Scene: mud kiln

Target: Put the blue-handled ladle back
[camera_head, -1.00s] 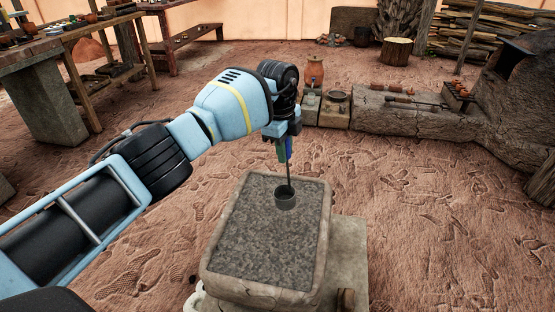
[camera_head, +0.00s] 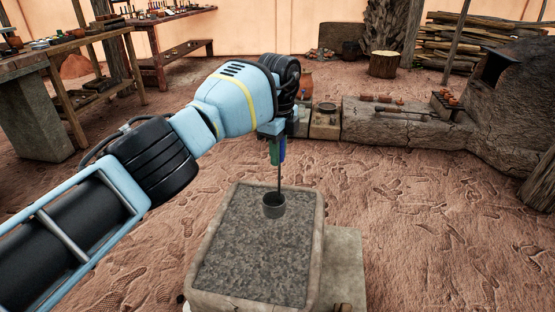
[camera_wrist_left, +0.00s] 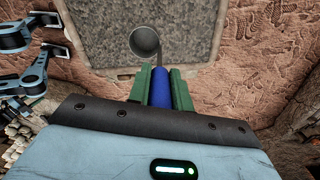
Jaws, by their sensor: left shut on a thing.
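My left gripper (camera_head: 278,150) is shut on the blue handle of the ladle (camera_head: 274,205), which hangs upright with its grey cup at the bottom. The cup appears in front of the grey top of the stone block (camera_head: 210,255); whether it touches the surface I cannot tell. In the left wrist view the blue handle (camera_wrist_left: 161,88) sits between the green fingers of my left gripper (camera_wrist_left: 162,85), and the round cup (camera_wrist_left: 145,42) shows beyond it. My right gripper is not in the head view.
A low stone ledge (camera_head: 400,130) with tools runs at the back right beside a large mud kiln (camera_head: 500,120). A clay jug (camera_head: 305,82) stands behind my left wrist. Wooden tables (camera_head: 60,50) stand at the back left. The earth floor to the right is clear.

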